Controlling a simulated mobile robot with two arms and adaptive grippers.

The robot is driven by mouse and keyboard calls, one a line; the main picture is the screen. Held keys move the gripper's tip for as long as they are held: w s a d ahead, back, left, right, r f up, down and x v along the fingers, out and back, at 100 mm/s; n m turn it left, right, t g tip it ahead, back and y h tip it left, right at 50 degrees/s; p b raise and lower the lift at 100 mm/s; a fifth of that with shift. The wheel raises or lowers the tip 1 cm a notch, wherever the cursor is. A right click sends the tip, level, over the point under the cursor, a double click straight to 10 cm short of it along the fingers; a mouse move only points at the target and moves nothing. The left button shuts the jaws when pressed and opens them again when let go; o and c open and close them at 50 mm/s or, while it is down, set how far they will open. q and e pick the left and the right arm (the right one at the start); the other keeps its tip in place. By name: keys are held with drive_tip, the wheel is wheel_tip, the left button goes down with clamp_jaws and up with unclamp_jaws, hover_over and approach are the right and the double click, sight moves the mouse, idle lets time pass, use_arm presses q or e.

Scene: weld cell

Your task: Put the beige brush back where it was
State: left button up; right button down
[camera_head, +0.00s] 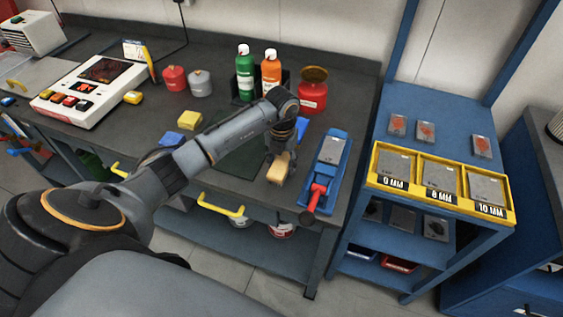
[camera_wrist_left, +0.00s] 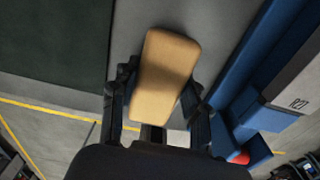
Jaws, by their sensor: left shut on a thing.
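The beige brush (camera_head: 279,169) shows as a small tan block at the front right part of the dark workbench in the head view. In the left wrist view the brush (camera_wrist_left: 167,78) is a rounded tan block seen from above, tilted a little, between the two dark fingers. My left gripper (camera_head: 281,158) is shut on it. Whether the brush touches the bench top cannot be told. Its underside is hidden. My right gripper is not in view.
A blue tool with a red handle (camera_head: 326,168) lies close to the right of the brush. A dark green mat (camera_head: 232,160) lies to its left. A yellow block (camera_head: 190,119), bottles and cans stand behind. The bench's front edge is near. A blue rack with a yellow tray (camera_head: 443,204) stands right.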

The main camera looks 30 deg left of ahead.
sight(281, 162)
use_arm(q)
drive_tip(key=o, duration=1.1)
drive_tip(key=shift+f, duration=0.1)
drive_tip(key=shift+c, duration=0.2)
drive_tip(key=shift+o, duration=0.3)
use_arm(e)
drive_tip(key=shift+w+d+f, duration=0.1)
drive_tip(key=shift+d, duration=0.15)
use_arm(q)
drive_tip(key=shift+r, duration=0.3)
wheel_tip(281, 162, up, 12)
drive_tip(key=b, duration=0.3)
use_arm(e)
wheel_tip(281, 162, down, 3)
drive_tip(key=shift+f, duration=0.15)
use_arm(q)
drive_tip(key=shift+f, duration=0.15)
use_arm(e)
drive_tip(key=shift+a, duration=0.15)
